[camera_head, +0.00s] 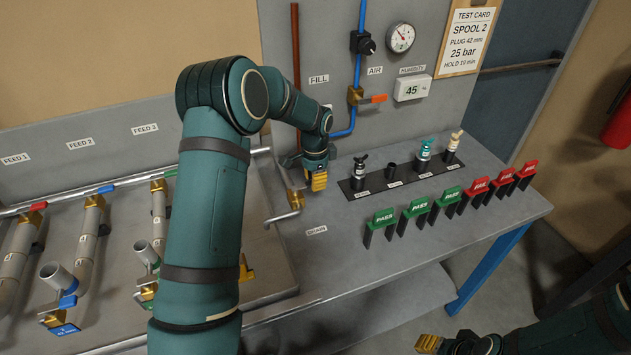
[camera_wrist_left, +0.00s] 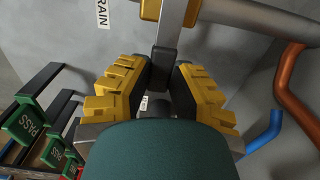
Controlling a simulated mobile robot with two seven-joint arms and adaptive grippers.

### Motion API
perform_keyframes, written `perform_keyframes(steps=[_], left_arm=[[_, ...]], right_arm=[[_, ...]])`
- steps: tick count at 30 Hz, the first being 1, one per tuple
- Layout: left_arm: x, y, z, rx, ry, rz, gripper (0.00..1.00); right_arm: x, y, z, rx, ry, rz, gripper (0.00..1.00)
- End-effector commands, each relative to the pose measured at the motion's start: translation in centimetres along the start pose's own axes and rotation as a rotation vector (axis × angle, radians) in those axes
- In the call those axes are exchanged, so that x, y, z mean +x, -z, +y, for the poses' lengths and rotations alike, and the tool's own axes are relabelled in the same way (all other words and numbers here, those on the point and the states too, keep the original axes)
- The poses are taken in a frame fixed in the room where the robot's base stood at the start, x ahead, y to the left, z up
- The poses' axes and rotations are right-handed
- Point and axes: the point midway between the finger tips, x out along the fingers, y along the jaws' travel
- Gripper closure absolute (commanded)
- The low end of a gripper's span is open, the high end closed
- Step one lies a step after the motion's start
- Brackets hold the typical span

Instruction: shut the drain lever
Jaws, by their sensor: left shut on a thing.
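The brass drain valve (camera_head: 296,199) sits on the pipe at the bench's left part, behind the DRAIN label (camera_head: 317,230). In the left wrist view the drain lever (camera_wrist_left: 168,30) is a grey bar with a black end between my fingers. My left gripper (camera_head: 318,182) is shut on that black end, just right of and above the valve. The fingers also show in the left wrist view (camera_wrist_left: 160,88), one on each side of the lever. In the head view the gripper hides the lever. My right gripper (camera_head: 429,343) is low at the bottom right, away from the bench; its jaws are unclear.
A black rack (camera_head: 405,177) with several plugs stands to the right of the gripper. Green PASS (camera_head: 415,207) and red FAIL (camera_head: 502,178) tags line the front edge. An orange-handled air valve (camera_head: 356,96) is on the panel. Pipe spools (camera_head: 89,235) lie left.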

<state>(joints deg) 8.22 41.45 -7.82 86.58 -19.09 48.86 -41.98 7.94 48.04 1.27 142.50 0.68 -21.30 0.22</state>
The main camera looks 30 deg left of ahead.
Motion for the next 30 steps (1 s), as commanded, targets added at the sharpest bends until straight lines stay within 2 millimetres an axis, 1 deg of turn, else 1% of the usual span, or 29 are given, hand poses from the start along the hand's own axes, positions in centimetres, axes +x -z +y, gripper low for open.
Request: perform_keyframes(steps=[1, 14, 15, 16, 17, 26, 30], left_arm=[[0.3, -0.1, 0.1, -0.006, -0.005, -0.004, 1.00], [0.3, -0.1, 0.0, -0.014, -0.005, -0.005, 1.00], [0.3, -0.1, 0.0, -0.014, -0.005, -0.005, 0.66], [0.3, -0.1, 0.0, -0.014, -0.004, -0.005, 0.55], [0.2, -0.1, 0.0, -0.014, -0.004, -0.004, 0.47], [0.0, -0.1, 0.0, -0.012, -0.001, -0.001, 0.47], [-0.9, 0.0, -0.1, -0.012, 0.001, 0.000, 0.47]], right_arm=[[0.0, 0.0, 0.0, 0.000, 0.000, 0.000, 0.53], [0.1, 0.0, 0.0, 0.000, 0.000, 0.000, 0.53], [0.0, 0.0, 0.0, 0.000, 0.000, 0.000, 0.53], [0.0, 0.0, 0.0, 0.000, 0.000, 0.000, 0.53], [0.0, 0.0, 0.0, 0.000, 0.000, 0.000, 0.53], [0.0, 0.0, 0.0, 0.000, 0.000, 0.000, 0.53], [0.0, 0.0, 0.0, 0.000, 0.000, 0.000, 0.53]])
